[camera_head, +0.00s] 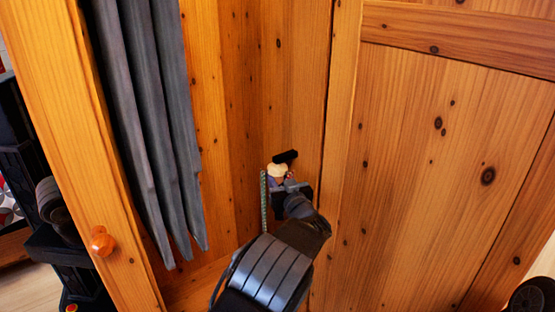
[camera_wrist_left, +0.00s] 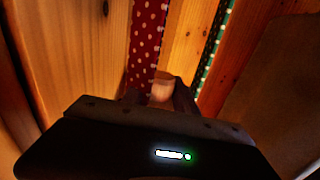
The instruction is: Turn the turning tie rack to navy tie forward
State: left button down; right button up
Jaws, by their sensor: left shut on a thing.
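The turning tie rack shows only as a small pale wooden piece (camera_head: 277,171) deep in the wardrobe, with a short black bar (camera_head: 287,156) just above it. My left gripper (camera_head: 289,188) is shut on the pale piece, which also shows between its fingers in the left wrist view (camera_wrist_left: 161,91). A thin green tie with white dots (camera_head: 263,205) hangs left of the gripper. In the left wrist view, a red tie with white dots (camera_wrist_left: 147,38) is on the left and the green dotted tie (camera_wrist_left: 213,42) on the right. I cannot make out a navy tie. My right gripper is not in view.
Grey hanging cloth (camera_head: 150,110) fills the wardrobe's left side. A wooden panel with an orange knob (camera_head: 102,243) stands at the left front. A broad pine panel (camera_head: 430,170) closes off the right. Free space inside is narrow around my left gripper.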

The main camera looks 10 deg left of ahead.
aim_at(280, 180)
pick_arm(q)
jog(key=shift+n+g+y+p, duration=0.7)
jog(key=shift+n+g+y, duration=0.1)
jog(key=shift+y, duration=0.2)
jog(key=shift+r, duration=0.1)
jog(key=c, duration=1)
grip_release()
jog(key=shift+o, duration=0.2)
jog(key=shift+v, duration=3.85)
jog(key=shift+c, duration=0.2)
